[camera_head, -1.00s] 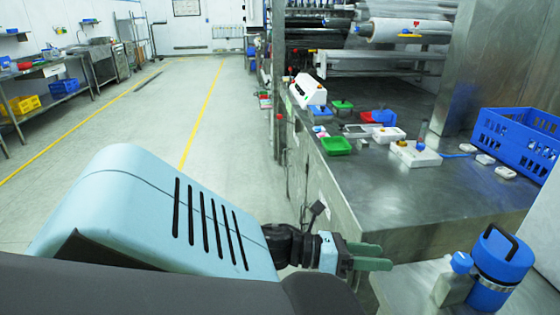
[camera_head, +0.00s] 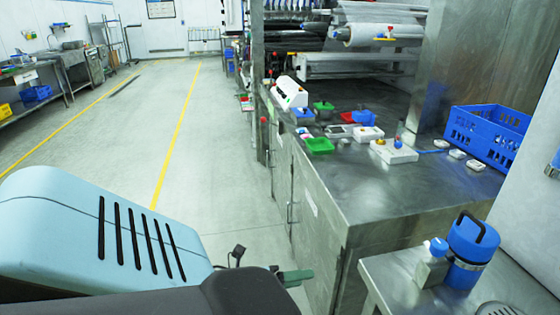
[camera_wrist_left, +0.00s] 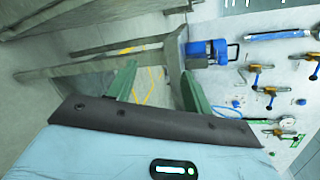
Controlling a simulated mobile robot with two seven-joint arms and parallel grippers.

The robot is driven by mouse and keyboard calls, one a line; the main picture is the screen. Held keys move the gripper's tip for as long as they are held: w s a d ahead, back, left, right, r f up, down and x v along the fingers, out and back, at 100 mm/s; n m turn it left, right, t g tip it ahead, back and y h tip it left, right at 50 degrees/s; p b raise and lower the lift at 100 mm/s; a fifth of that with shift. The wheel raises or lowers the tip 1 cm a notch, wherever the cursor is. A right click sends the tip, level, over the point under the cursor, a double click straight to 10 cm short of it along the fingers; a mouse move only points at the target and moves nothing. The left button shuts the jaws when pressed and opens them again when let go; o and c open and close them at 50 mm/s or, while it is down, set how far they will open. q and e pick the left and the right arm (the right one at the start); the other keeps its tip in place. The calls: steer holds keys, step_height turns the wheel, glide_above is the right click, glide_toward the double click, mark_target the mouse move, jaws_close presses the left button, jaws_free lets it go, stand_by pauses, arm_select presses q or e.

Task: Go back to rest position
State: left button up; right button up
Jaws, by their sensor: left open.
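My left gripper (camera_head: 295,278) shows at the bottom of the head view, left of the small steel table and apart from it. Only its green fingers show there, and my dark arm part hides the rest. In the left wrist view its two green fingers (camera_wrist_left: 158,86) are spread apart with nothing between them. A blue drum (camera_head: 470,252) with a dark handle stands upright on the small steel table (camera_head: 385,268), with a blue-topped grey piece beside it. The drum also shows in the left wrist view (camera_wrist_left: 206,53), beyond the right finger. My right gripper is not in view.
A large steel counter (camera_head: 400,196) holds a blue crate (camera_head: 490,133), a green tray (camera_head: 319,145), a white device (camera_head: 289,93) and small items. The floor (camera_head: 215,190) to the left is clear. Valve-like fittings (camera_wrist_left: 270,92) show at right in the wrist view.

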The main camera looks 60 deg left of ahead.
arm_select(q)
steer(key=shift+s+a+f+n, duration=0.1)
steer(key=shift+s+f+n, duration=0.3)
steer(key=shift+s, duration=0.1)
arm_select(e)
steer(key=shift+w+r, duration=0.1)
arm_select(q)
steer(key=s+d+f+n+g+p, duration=0.3)
steer(key=s+d+f+n, duration=0.4)
steer(key=n, duration=0.4)
steer(key=s+d+f+n+g+y+p, duration=0.1)
steer(key=s+d+f+n+g+p, duration=0.2)
steer(key=s+d+f+n, duration=0.4)
steer(key=s+d+n, duration=0.3)
steer(key=d+n, duration=0.1)
steer(key=shift+d+f+n, duration=0.35)
steer(key=shift+n, duration=0.05)
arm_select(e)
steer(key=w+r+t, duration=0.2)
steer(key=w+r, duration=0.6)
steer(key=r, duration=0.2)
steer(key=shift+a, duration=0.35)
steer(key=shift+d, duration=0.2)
arm_select(q)
steer(key=shift+c, duration=0.2)
